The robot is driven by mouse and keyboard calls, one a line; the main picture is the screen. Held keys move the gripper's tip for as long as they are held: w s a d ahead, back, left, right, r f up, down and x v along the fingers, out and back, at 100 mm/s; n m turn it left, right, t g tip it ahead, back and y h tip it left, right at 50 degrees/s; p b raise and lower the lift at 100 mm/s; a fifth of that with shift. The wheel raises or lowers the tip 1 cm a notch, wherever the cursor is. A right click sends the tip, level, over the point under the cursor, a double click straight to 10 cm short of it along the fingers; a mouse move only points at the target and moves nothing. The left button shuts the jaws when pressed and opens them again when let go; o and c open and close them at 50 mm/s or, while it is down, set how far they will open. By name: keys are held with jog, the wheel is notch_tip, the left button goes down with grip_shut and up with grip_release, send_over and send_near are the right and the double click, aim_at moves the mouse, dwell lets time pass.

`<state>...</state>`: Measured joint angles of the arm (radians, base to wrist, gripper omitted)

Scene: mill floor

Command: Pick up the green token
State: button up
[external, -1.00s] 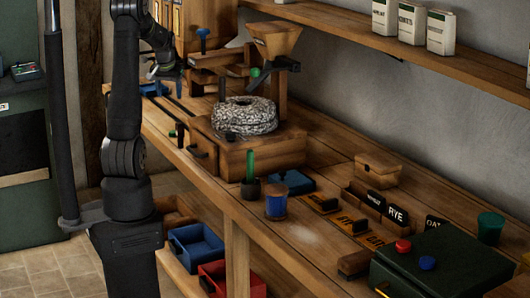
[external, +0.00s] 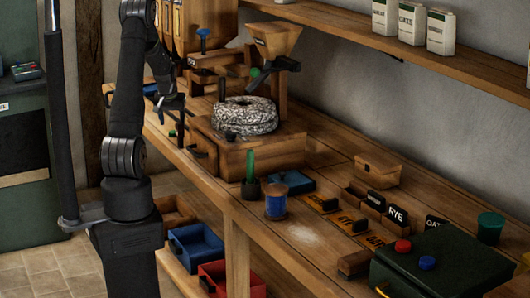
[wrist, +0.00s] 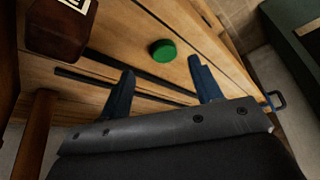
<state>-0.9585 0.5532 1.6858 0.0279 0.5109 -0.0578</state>
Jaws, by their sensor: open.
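The green token (wrist: 163,50) is a small round disc lying flat on the wooden bench top in the wrist view. It shows as a small green spot (external: 172,133) near the bench's left edge in the external view. My gripper (wrist: 161,70) is open and empty, its two dark fingers spread apart. In the wrist view the token appears just beyond the fingertips, between their lines, and apart from both. In the external view my gripper (external: 176,115) points down, close above the token.
Dark slots run along the bench top beside the token. A dark red-brown block with a pale label (wrist: 58,28) stands at upper left in the wrist view. The mill (external: 250,150) with its stone stands to the right of my gripper in the external view.

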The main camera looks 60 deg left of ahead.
aim_at(174, 132)
jog(key=shift+a+x, duration=0.2)
jog(key=shift+x, duration=1.15)
jog(key=shift+a+x, duration=0.2)
jog(key=shift+x, duration=1.2)
jog(key=shift+r, duration=0.15)
jog(key=c, duration=1.1)
